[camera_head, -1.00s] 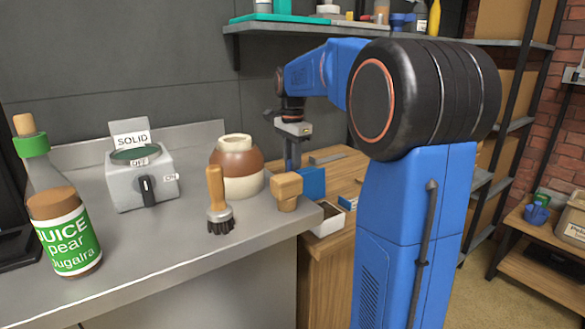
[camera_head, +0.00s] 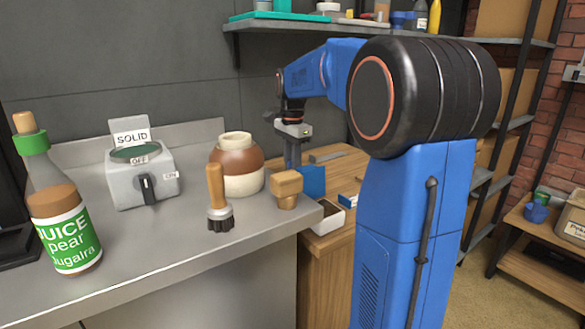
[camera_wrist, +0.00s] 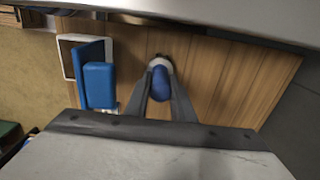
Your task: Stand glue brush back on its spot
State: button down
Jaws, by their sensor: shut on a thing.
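My gripper (camera_head: 292,165) is low over the wooden bench, pointing down beyond the grey counter's edge. In the wrist view its fingers (camera_wrist: 160,88) are shut around a rounded blue thing, which I take to be the glue brush (camera_wrist: 160,78), seen nearly end-on with a pale part beyond it. Its bristles do not show, and I cannot tell whether it touches the bench. In the head view it is hidden behind nearer things. Another brush (camera_head: 217,193), with a wooden handle and dark bristles, stands upright on the counter, apart from my gripper.
A blue block (camera_wrist: 100,85) and white tray (camera_wrist: 66,60) are close beside my gripper. A wooden stamp-like piece (camera_head: 287,190), a brown-and-cream pot (camera_head: 237,168), a grey switch box (camera_head: 140,178) and a juice bottle (camera_head: 68,225) stand on the counter (camera_head: 170,235). The counter's front middle is clear.

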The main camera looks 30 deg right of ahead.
jog(key=shift+f, duration=0.45)
jog(key=c, duration=1.4)
grip_release()
jog(key=shift+c, duration=0.2)
jog(key=shift+r, duration=4)
